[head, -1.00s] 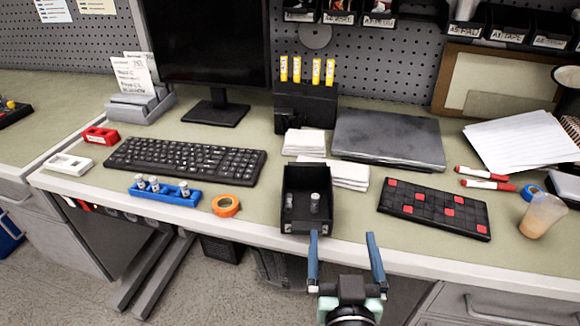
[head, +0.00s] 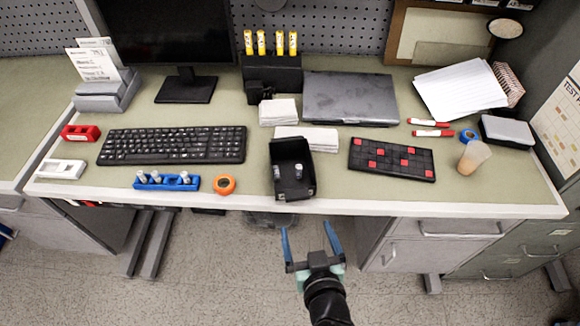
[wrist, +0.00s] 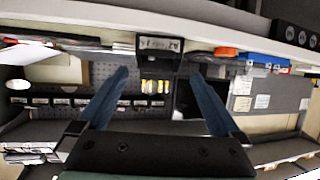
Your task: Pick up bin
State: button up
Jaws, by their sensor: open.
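The black open-topped bin (head: 279,155) stands near the front edge of the desk, with two small vials inside. In the wrist view the bin's labelled front (wrist: 160,43) shows at the top centre. My gripper (head: 307,226) is open and empty, with its two blue fingers apart. It is in front of the desk edge, short of the bin and slightly to its right in the head view. In the wrist view the bin lies between and beyond the fingertips (wrist: 159,73).
Left of the bin are an orange tape roll (head: 224,184), a blue vial rack (head: 166,183) and a keyboard (head: 172,146). Behind it are white stacks (head: 307,138) and a laptop (head: 350,97). A black-and-red tray (head: 391,159) lies right. The desk's front edge (head: 420,209) is before my gripper.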

aim_at(298, 200)
jog(key=shift+p+x, duration=0.3)
jog(key=shift+x, duration=4.65)
jog(key=shift+f, duration=0.2)
jog(key=c, duration=1.3)
jog(key=shift+d, duration=0.1)
jog(key=shift+c, duration=0.2)
jog(key=shift+r, duration=0.1)
